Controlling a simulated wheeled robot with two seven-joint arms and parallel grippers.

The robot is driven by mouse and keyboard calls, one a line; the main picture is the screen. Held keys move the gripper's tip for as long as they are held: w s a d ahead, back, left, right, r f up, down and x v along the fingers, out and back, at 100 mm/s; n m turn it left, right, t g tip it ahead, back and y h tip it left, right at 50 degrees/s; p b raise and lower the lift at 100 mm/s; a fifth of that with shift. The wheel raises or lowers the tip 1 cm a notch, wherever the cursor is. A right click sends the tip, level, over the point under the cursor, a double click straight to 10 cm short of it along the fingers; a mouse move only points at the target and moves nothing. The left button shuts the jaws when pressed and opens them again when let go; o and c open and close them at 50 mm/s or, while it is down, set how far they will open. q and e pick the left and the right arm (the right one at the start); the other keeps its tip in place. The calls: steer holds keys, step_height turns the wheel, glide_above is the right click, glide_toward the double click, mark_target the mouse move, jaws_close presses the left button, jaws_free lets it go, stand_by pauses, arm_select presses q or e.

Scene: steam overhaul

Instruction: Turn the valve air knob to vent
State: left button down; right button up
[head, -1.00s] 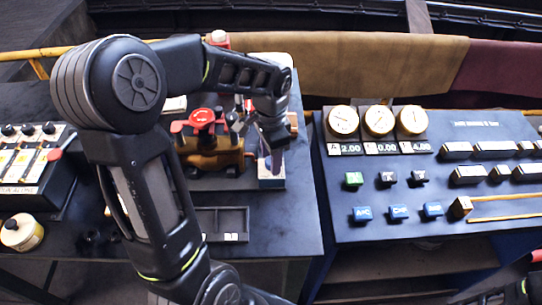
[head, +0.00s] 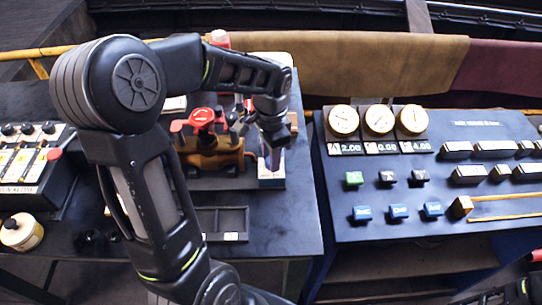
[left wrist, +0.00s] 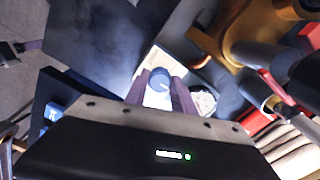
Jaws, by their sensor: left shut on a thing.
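My left gripper (head: 272,158) reaches down over a small pale block (head: 271,183) beside the brass valve on the dark bench. In the left wrist view its two fingers (left wrist: 163,88) are shut on a small round blue-grey knob (left wrist: 160,77) on a bright white plate. In the head view the gripper hides the knob. I cannot read the knob's setting. My right gripper does not show; only a bit of dark arm is at the lower right edge.
A brass valve body (head: 210,150) with a red handwheel (head: 203,117) stands just left of the gripper. A dark tray (head: 220,222) lies in front. A console with gauges (head: 378,120) and buttons stands to the right, across a gap.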

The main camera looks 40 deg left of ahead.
arm_select(q)
steer(key=n+b, duration=0.2)
steer(key=n, duration=0.3)
steer(key=n+b, duration=0.1)
steer(key=n, duration=0.3)
steer(key=shift+n+b, duration=0.4)
steer(key=shift+n, duration=0.9)
steer(key=c, duration=1.1)
jaws_free()
steer(key=shift+o, duration=0.2)
steer(key=shift+r, duration=0.1)
